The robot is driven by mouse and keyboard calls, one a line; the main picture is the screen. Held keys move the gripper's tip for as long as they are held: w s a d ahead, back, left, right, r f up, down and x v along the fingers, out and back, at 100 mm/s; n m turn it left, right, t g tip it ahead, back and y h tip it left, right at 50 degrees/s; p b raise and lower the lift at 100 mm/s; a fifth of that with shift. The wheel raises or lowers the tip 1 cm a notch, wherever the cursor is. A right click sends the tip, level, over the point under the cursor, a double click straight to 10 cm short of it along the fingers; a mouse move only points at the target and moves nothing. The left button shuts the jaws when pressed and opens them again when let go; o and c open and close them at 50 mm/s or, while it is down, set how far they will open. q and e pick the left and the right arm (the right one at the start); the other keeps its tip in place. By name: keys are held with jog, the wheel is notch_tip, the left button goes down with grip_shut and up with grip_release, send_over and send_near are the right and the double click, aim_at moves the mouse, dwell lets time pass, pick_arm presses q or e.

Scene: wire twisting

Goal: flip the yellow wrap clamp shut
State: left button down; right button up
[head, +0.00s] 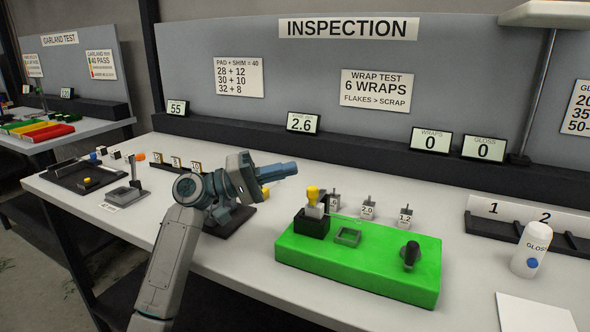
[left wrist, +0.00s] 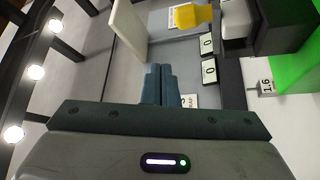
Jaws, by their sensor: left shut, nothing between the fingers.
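The yellow wrap clamp (head: 313,194) stands up from a black block (head: 311,223) at the left end of the green base (head: 355,265). In the left wrist view the yellow clamp (left wrist: 192,16) shows at the top, right of centre, beside a black block. My left gripper (head: 290,169) comes in from the left, is shut with nothing in it, and points right. It is up and to the left of the clamp in the head view, apart from it. Its closed fingers (left wrist: 160,72) also show in the left wrist view. My right gripper is not in view.
The green base also carries a small grey square frame (head: 348,237) and a dark knob (head: 410,255). Small numbered blocks (head: 368,208) stand behind it. A white bottle (head: 531,249) stands at right. A grey clamp fixture (head: 125,192) and black tray (head: 85,177) are at left.

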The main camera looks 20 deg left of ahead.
pick_arm(q)
jog(key=a+f+b, duration=0.1)
jog(key=a+f, duration=0.2)
jog(key=a, duration=0.2)
jog(key=shift+a+f, duration=0.15)
jog(key=shift+a, duration=0.05)
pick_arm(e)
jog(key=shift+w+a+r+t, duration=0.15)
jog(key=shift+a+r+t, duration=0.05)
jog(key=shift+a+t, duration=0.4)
pick_arm(q)
jog(key=shift+f, duration=0.1)
